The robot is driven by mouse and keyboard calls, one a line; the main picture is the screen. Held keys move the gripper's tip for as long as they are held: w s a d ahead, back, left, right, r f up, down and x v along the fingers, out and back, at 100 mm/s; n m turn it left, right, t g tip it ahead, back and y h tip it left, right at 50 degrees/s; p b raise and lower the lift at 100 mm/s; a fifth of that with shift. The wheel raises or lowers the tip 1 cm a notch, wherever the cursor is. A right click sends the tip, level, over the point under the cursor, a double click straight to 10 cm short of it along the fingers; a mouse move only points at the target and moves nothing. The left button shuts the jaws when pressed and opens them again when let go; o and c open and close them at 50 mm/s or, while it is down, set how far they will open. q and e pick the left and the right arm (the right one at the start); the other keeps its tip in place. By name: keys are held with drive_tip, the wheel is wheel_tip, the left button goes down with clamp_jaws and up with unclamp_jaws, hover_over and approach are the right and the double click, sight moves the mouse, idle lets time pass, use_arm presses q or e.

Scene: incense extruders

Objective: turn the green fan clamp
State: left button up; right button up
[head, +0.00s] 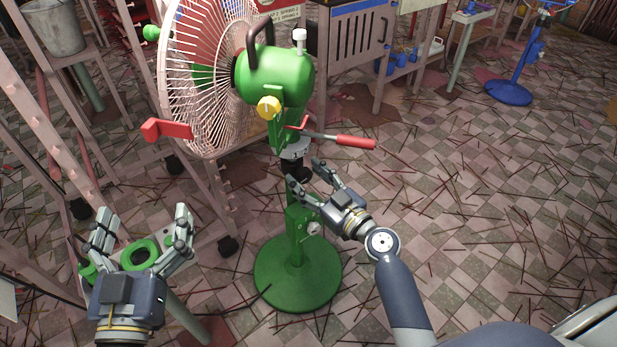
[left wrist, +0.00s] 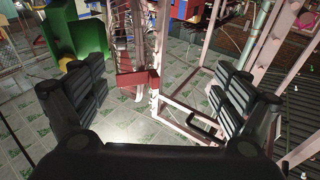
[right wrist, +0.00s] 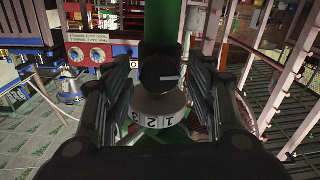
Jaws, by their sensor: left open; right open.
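The green fan (head: 275,75) stands on a green post with a round base (head: 298,275). A dark clamp knob (head: 298,173) sits on the post below a pale ring (head: 295,151). In the right wrist view the dark knob (right wrist: 160,72) is in front of the green post, with a numbered white ring (right wrist: 158,110) below it in the picture. My right gripper (head: 305,172) is open, with its fingers on either side of the knob; I cannot tell whether they touch it. My left gripper (head: 142,212) is open and empty, low at the left, away from the fan.
A red-handled lever (head: 357,142) sticks out right above my right gripper. A red block (head: 166,130) is left of the fan cage (head: 205,75). A green ring (head: 140,254) shows between my left fingers. Sticks litter the tiled floor (head: 480,200), otherwise open at right.

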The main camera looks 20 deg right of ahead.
drive_tip(key=c, duration=1.1)
